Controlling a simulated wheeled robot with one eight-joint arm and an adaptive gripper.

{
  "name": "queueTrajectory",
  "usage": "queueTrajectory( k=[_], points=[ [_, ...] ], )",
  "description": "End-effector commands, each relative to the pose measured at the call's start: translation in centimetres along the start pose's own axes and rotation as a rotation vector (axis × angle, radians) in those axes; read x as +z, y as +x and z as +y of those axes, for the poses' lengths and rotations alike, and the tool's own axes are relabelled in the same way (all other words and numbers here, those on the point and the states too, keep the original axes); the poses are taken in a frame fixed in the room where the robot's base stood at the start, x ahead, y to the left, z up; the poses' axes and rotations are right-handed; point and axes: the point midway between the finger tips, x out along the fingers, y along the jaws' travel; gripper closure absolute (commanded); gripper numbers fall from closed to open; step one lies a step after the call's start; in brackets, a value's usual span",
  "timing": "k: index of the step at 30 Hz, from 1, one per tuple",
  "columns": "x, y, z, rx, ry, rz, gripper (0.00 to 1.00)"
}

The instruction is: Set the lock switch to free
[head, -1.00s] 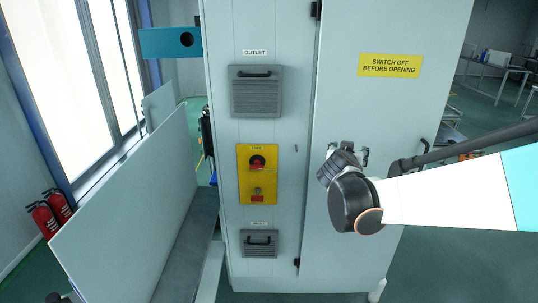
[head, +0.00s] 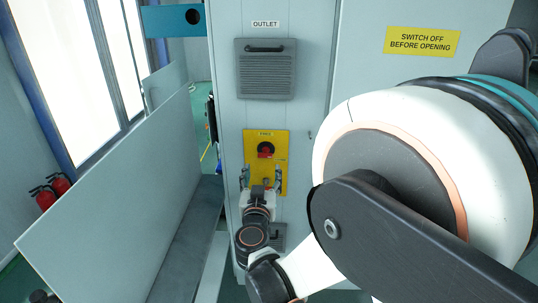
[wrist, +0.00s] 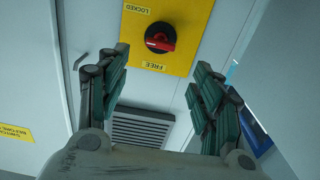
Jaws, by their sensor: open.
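The lock switch is a red rotary knob with a dark base (head: 265,149) on a yellow plate (head: 284,140) on the cabinet front. The wrist view shows the knob (wrist: 160,38) upside down, its red grip lying roughly crosswise. The FREE label (wrist: 154,66) is on one side of it and the LOCKED label (wrist: 137,9) at another. My gripper (head: 260,178) is open and empty, its fingers pointing at the plate just below the knob. In the wrist view my gripper (wrist: 160,72) has the knob beyond its fingertips, apart from them. My gripper hides the lower plate in the head view.
A grille under the OUTLET label (head: 265,70) sits above the plate; another grille (head: 278,236) is below, partly hidden. A yellow warning sign (head: 422,41) is on the cabinet door at right. A pale panel (head: 120,180) leans at left. My arm covers the right side.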

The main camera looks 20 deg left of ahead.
Motion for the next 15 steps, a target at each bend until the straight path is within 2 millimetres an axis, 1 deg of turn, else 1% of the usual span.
queueTrajectory(
  k=[1, 9, 15],
  points=[
    [0.1, 1.0, 0.1, 0.002, 0.000, 0.000, 0.40],
    [0.2, 6.4, 0.1, 0.003, 0.000, -0.001, 0.40],
    [0.2, 9.6, 0.1, 0.003, 0.000, -0.001, 0.40]
  ],
)
